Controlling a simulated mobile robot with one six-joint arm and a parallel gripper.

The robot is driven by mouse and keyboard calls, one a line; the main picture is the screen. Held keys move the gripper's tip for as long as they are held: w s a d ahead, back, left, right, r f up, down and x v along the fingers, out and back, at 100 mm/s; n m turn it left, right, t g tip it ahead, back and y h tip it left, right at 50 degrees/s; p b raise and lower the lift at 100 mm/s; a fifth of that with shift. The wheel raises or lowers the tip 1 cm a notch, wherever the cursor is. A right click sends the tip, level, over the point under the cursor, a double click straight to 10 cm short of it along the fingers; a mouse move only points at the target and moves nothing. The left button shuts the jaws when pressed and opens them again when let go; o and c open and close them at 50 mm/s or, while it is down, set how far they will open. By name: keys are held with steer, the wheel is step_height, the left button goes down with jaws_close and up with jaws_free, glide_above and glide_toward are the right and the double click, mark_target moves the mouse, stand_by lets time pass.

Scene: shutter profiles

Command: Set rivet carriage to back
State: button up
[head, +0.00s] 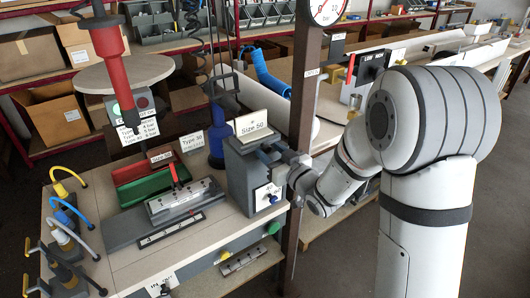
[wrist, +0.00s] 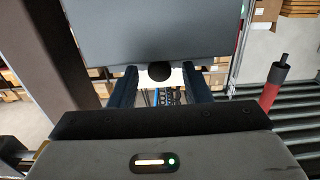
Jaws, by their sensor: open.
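A grey machine block (head: 252,170) with a "Size 50" sign on top stands at the bench's right end. My gripper (head: 290,160) is at its right side, partly hidden by the block and my wrist. In the wrist view, the open fingers of my gripper (wrist: 159,85) point at a dark grey body (wrist: 155,30). A round black knob (wrist: 159,72) shows between the fingertips, apparently untouched. A metal rail fixture (head: 184,201) with a red lever (head: 174,174) lies on the bench left of the block. I cannot tell for sure which part is the rivet carriage.
A red tool (head: 107,45) hangs at the left. A brown post (head: 302,100) stands just behind my gripper. Green and red trays (head: 150,188) lie behind the rail. Hoses (head: 70,190) line the left edge.

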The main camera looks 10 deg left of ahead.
steer(key=b+v, duration=0.1)
steer(key=v, duration=0.6)
steer(key=shift+s+d, duration=0.25)
steer(key=s+d+f+m+g+h, duration=0.1)
steer(key=s+d+m+h, duration=0.15)
steer(key=d+h, duration=0.4)
steer(key=s+d+m+g+h, duration=0.1)
steer(key=d+m+g+h, duration=0.15)
steer(key=d+h, duration=0.4)
steer(key=s+d+m+g, duration=0.1)
steer(key=s+d+g, duration=0.1)
steer(key=s, duration=0.7)
steer(key=s+d+m+g, duration=0.2)
steer(key=s+g, duration=0.3)
steer(key=s, duration=0.4)
steer(key=shift+d+m+y, duration=0.3)
steer(key=shift+d+y, duration=0.1)
